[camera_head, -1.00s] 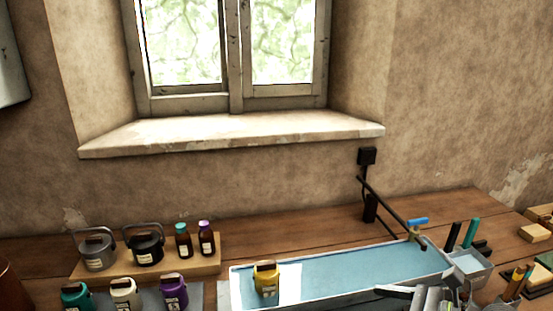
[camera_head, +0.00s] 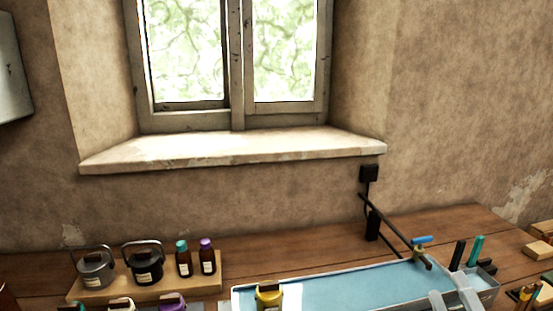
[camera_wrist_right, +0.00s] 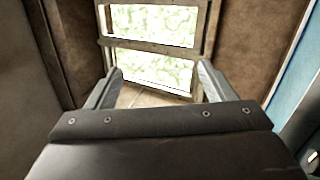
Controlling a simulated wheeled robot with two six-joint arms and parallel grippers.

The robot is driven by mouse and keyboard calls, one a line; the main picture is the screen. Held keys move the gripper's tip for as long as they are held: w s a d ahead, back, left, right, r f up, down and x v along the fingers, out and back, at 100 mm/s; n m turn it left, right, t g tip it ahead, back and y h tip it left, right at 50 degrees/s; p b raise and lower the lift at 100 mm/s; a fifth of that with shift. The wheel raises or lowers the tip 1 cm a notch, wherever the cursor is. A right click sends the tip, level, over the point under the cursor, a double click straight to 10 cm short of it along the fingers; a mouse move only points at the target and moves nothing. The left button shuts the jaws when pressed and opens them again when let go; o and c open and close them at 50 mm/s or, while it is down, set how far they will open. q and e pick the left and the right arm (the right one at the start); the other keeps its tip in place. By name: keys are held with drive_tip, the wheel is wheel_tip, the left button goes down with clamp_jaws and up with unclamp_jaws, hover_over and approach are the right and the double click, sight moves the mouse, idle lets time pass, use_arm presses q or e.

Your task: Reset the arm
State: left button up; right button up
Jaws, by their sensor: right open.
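My right gripper (camera_head: 448,285) is at the lower right of the head view, in front of the right end of the tray. Its two pale fingers point upward, apart, with nothing between them. In the right wrist view my right gripper (camera_wrist_right: 158,82) is open and empty, its fingers toward the window (camera_wrist_right: 150,62). My left gripper is in neither view.
Several small pots and bottles stand on a wooden board (camera_head: 210,288) at left. Bare bench lies behind the tray.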

drive_tip(key=s+d+f+m+g+h, duration=0.3)
drive_tip(key=d+f+m+g+h, duration=0.15)
drive_tip(key=f+m, duration=0.35)
drive_tip(key=s+d+f+m+g+h, duration=0.35)
drive_tip(key=f+m+g+h, duration=0.2)
drive_tip(key=f+m, duration=0.25)
drive_tip(key=s+a+f+m+g+y, duration=0.2)
drive_tip(key=s+a+f+g+y, duration=0.15)
drive_tip(key=s+f+g, duration=0.35)
drive_tip(key=s+a+f+m+g+y, duration=0.25)
drive_tip(key=s+a+f, duration=0.2)
drive_tip(key=s, duration=0.35)
wheel_tip(320, 180, down, 25)
drive_tip(key=d+g, duration=0.1)
drive_tip(key=d, duration=0.2)
drive_tip(key=s+a+f+g, duration=0.1)
drive_tip(key=s+f, duration=1.4)
drive_tip(key=f, duration=0.1)
drive_tip(key=shift+a+f+y, duration=0.15)
drive_tip(key=shift+a+y, duration=0.15)
drive_tip(key=shift+a, duration=0.05)
